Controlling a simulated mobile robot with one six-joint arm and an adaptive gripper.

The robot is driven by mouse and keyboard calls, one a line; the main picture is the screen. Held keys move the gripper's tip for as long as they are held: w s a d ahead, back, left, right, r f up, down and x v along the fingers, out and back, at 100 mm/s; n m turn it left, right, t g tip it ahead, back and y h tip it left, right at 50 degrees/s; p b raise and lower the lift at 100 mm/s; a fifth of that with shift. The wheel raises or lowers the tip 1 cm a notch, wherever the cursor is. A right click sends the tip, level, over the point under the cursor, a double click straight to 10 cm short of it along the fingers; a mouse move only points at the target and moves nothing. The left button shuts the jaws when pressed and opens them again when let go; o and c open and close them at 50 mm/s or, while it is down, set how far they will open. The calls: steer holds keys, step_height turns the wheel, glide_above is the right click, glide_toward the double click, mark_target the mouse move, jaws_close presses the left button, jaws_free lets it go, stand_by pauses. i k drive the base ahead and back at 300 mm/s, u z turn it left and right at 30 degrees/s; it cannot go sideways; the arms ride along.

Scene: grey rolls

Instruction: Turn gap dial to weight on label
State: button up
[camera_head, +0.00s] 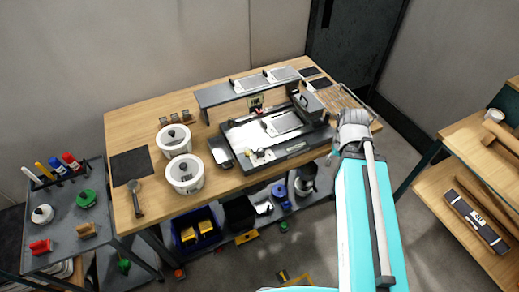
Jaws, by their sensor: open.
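A dark grey machine (236,134) with a silver plate on top stands on the wooden bench, right of the middle. Small knobs (260,153) sit on its front left; which one is the gap dial, and its setting, are too small to tell. A small framed card (256,103) stands behind the machine under the raised shelf; it may be the label, but no writing is readable. My gripper (352,117) is grey, at the end of my cyan arm, over the bench's right end, right of the machine and apart from the knobs. It is open and appears empty.
Two white tubs (185,174) and a dark mat (131,165) are on the bench's left half. A raised grey shelf (215,95) spans behind the machine. A tool cart (64,222) stands left, a wooden rack (455,217) right.

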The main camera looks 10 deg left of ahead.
mark_target(261, 154)
steer(key=u, duration=0.05)
steer(key=k, duration=0.95)
steer(key=u, duration=0.5)
steer(key=i, duration=1)
